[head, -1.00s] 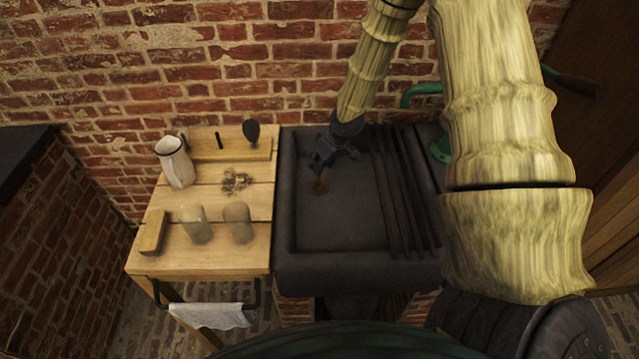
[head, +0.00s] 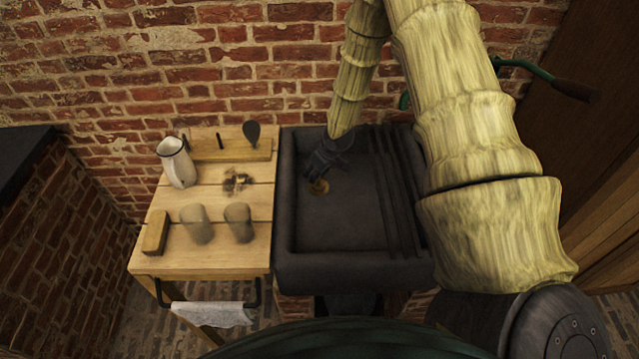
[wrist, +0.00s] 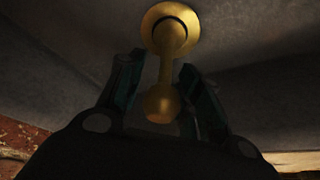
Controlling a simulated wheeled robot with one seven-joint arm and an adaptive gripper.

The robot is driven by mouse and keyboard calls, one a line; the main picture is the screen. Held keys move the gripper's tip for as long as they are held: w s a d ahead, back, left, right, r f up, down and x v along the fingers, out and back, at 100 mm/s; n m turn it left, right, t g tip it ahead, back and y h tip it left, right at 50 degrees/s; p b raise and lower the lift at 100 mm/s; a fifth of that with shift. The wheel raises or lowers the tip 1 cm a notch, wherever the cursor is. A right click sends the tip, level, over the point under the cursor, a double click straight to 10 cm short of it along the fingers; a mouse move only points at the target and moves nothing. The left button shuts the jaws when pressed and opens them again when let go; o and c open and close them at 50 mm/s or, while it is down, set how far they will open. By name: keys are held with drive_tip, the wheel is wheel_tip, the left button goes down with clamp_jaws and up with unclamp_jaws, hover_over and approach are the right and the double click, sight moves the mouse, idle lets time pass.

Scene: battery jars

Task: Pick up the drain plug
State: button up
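The drain plug (head: 320,187) is a small brass piece at the back left of the dark sink basin (head: 340,228). In the wrist view the plug (wrist: 172,32) has a round disc, a thin stem and a rounded knob. My gripper (head: 314,174) is down in the basin just over the plug. In the wrist view my gripper (wrist: 161,68) is open, with one finger on each side of the stem and knob. Gaps show between the fingers and the plug. The plug appears seated against the grey basin floor.
The ribbed drainboard (head: 390,190) lies right of the basin. Left is a wooden table (head: 165,262) with a white jug (head: 178,164), two glass jars (head: 196,224) and a wooden block (head: 155,232). A brick wall (head: 250,70) stands close behind.

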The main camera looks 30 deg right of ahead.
drive_tip(key=shift+f, duration=0.1)
clamp_jaws()
drive_tip(key=shift+r, duration=0.2)
idle(0.3)
